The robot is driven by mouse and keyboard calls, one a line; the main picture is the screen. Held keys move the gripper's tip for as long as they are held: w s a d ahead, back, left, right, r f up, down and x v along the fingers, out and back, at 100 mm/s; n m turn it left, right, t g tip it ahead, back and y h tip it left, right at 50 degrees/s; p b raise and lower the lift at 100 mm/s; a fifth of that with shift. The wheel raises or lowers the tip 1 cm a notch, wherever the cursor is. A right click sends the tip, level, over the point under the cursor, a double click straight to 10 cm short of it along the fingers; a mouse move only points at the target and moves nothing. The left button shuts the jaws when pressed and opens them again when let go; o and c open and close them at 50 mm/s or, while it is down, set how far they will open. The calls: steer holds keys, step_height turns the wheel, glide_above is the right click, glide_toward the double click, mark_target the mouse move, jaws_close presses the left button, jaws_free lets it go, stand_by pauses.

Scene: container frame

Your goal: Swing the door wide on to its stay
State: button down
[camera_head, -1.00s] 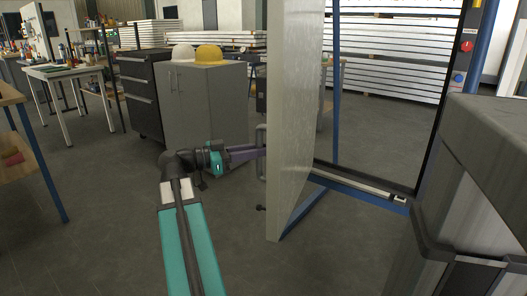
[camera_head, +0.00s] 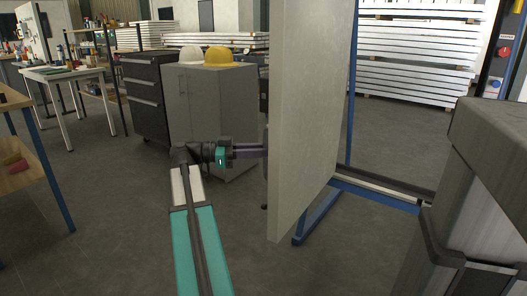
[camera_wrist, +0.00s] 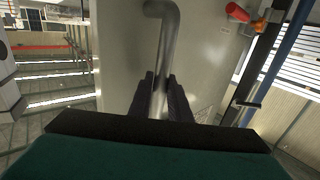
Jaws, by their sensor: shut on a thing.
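The door (camera_head: 310,120) is a tall pale grey panel, standing open at an angle to its blue frame (camera_head: 375,190) in the head view. In the wrist view its face (camera_wrist: 125,60) fills the middle. A bent grey tube handle (camera_wrist: 169,45) runs down it. My gripper (camera_wrist: 160,98) has its two dark fingers closed around the lower part of this handle. In the head view my gripper (camera_head: 260,151) reaches the door's left side, where the door edge mostly hides the handle. A red-tipped part (camera_wrist: 237,12) shows at upper right in the wrist view; I cannot tell whether it is the stay.
A grey cabinet (camera_head: 205,115) with a white and a yellow helmet stands behind my gripper. A wooden bench (camera_head: 35,165) is at the left. A large grey block-like object (camera_head: 480,190) fills the right foreground. Open floor (camera_head: 120,220) lies between bench and arm.

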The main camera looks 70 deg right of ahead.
steer(key=shift+d+r, duration=0.1)
steer(key=shift+d, duration=0.25)
steer(key=c, duration=1.6)
jaws_free()
steer(key=shift+d, duration=0.1)
steer(key=shift+c, duration=0.2)
steer(key=shift+w+a, duration=0.2)
steer(key=p+v, duration=0.3)
steer(key=v, duration=1)
steer(key=shift+w+p, duration=0.25)
steer(key=shift+p, duration=0.1)
steer(key=shift+a, duration=0.1)
